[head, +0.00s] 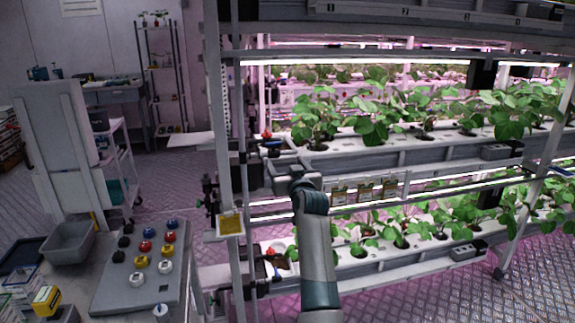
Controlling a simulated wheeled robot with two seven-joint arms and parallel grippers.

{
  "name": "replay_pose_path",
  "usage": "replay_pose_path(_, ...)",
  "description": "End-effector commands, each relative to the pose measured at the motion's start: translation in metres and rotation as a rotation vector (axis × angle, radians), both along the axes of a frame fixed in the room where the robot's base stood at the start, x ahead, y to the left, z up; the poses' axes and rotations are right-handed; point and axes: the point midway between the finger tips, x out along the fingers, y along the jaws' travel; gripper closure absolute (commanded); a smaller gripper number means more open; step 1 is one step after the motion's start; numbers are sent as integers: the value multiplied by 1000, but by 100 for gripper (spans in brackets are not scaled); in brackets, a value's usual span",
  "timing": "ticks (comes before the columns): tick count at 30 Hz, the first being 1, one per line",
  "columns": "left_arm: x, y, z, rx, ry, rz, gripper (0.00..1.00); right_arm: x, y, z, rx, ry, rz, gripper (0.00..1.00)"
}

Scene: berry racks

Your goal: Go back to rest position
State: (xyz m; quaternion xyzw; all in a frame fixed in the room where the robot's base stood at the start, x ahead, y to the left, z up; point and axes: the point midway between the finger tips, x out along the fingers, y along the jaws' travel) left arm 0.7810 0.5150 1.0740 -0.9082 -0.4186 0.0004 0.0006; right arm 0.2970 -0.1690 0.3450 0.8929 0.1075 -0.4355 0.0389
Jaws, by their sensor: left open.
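My left gripper (282,163) is in the middle of the head view, at the end of my grey arm that rises from the bottom edge. It is open, and I see nothing held in it. It appears in front of the left end of the berry rack (350,150), near the upper plant tray. Its fingertips are small and partly lost against the rack, so I cannot tell the exact gap to it. My right gripper is not in view.
A rack upright (228,170) with valves and pipes stands just left of my gripper. Leafy plants (375,120) fill the trays to the right. At lower left, a grey board (140,270) with coloured knobs lies beside a grey bin (70,242). Patterned floor (540,270) is open at lower right.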

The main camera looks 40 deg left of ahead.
Motion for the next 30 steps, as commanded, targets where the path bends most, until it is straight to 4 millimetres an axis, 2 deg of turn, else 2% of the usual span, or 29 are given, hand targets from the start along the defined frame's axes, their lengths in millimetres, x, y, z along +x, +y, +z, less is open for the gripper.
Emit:
replay_pose_path(21,1,-2,-4,3,5,-7,33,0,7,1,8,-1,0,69)
replay_pose_path(23,3,-5,-11,7,13,-18,33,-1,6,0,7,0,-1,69)
replay_pose_path(26,9,-15,-31,20,38,-56,33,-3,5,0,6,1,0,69)
replay_pose_path(29,17,-32,-64,38,78,-117,33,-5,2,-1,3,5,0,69)
replay_pose_path(30,19,-42,-81,46,99,-148,33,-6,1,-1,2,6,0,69)
